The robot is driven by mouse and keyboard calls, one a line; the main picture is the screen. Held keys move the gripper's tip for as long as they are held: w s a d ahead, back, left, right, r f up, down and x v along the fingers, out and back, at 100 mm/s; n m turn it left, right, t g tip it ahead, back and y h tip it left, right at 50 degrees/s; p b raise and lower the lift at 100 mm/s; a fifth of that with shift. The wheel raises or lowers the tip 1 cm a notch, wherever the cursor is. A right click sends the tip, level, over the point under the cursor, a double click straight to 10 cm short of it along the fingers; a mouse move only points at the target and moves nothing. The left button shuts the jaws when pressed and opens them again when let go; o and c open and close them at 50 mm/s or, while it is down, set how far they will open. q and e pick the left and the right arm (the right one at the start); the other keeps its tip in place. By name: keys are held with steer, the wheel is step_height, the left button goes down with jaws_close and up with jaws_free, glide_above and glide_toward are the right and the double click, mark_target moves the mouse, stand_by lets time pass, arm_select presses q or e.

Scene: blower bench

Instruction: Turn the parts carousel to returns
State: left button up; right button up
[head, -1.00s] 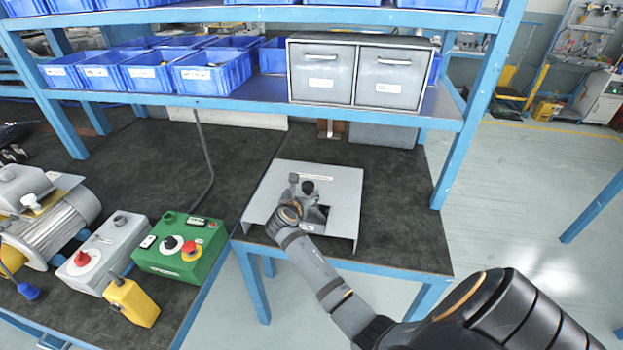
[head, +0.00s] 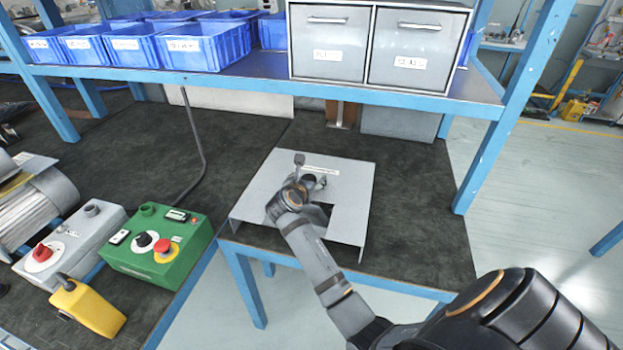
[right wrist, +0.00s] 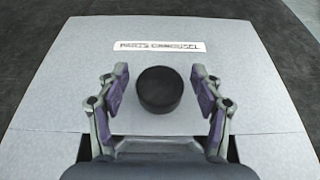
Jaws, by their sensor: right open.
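The parts carousel is a grey metal housing (head: 345,196) on the bench, with a notch in its front edge. Its top bears a label reading PARTS CAROUSEL (right wrist: 158,47) in the right wrist view. A round black knob (right wrist: 160,90) stands on the top below the label. My right gripper (right wrist: 160,92) is open, with one finger on each side of the knob and a visible gap to both. In the head view my right gripper (head: 308,182) is over the housing and hides part of the knob. My left gripper is not in view.
A green control box (head: 155,245) with a red button, a grey box (head: 75,240) with a red knob and a yellow pendant (head: 88,308) stand to the left. A shelf with blue bins (head: 190,45) and grey drawers (head: 418,50) hangs above. Dark bench top (head: 425,200) is clear to the right.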

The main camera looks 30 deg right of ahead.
steer(key=shift+s+a+r, duration=0.1)
steer(key=shift+r, duration=0.05)
steer(key=shift+c, duration=1.1)
steer(key=c, duration=0.7)
jaws_close()
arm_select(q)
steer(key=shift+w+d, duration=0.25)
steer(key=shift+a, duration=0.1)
